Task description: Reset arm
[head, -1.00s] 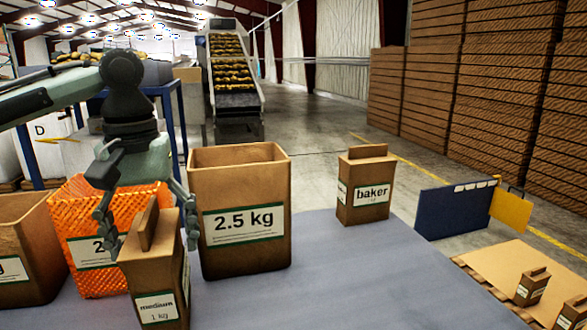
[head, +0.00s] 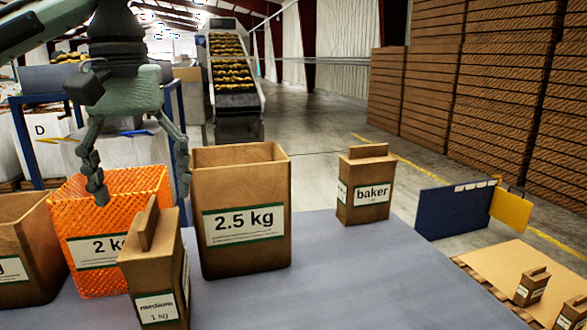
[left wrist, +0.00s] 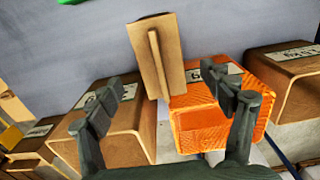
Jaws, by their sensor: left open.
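My left gripper (head: 140,185) is open and empty, pointing down above and behind the brown "medium 1 kg" bag (head: 158,275). The bag stands upright on the grey-blue table (head: 330,285). In the left wrist view, the bag (left wrist: 160,55) shows beyond and between the open fingers of the gripper (left wrist: 165,85), with nothing held. My right gripper is in neither view.
An orange mesh "2 kg" container (head: 95,282) stands just behind the medium bag, with a brown "2.5 kg" bag (head: 240,255) to its right. A "baker" bag (head: 365,205) stands farther right. The table's front middle is clear.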

